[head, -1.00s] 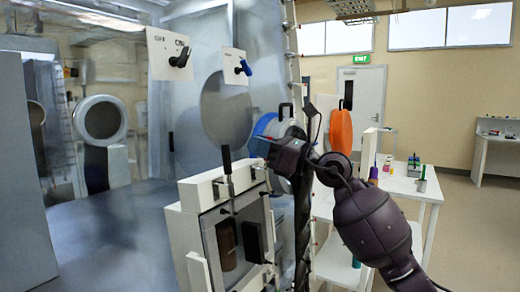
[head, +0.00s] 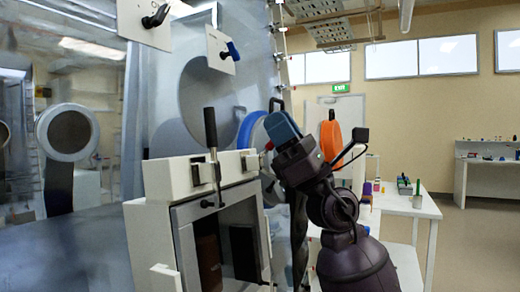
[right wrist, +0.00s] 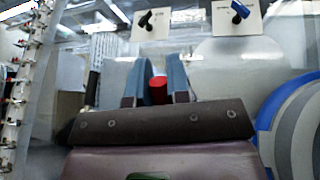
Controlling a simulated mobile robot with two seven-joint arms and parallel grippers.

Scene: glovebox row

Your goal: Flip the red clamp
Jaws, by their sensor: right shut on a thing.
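The red clamp shows as a short red piece (right wrist: 158,90) between the two blue fingers of my right gripper in the right wrist view. A small red spot beside the gripper in the head view (head: 269,146) seems to be part of it. My right gripper (head: 282,127) is at the right end of the white pass-box top, its blue fingers pointing up and left. In the right wrist view the right gripper (right wrist: 158,75) is shut on the red piece. The rest of the clamp is hidden behind the gripper body. My left gripper is not in view.
The white pass-box (head: 160,215) with a glazed door stands in front of the glovebox window. A black-handled clamp (head: 211,130) stands upright on it. A blue-rimmed round port (head: 248,130) is close behind the gripper. A white table (head: 410,205) stands at right.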

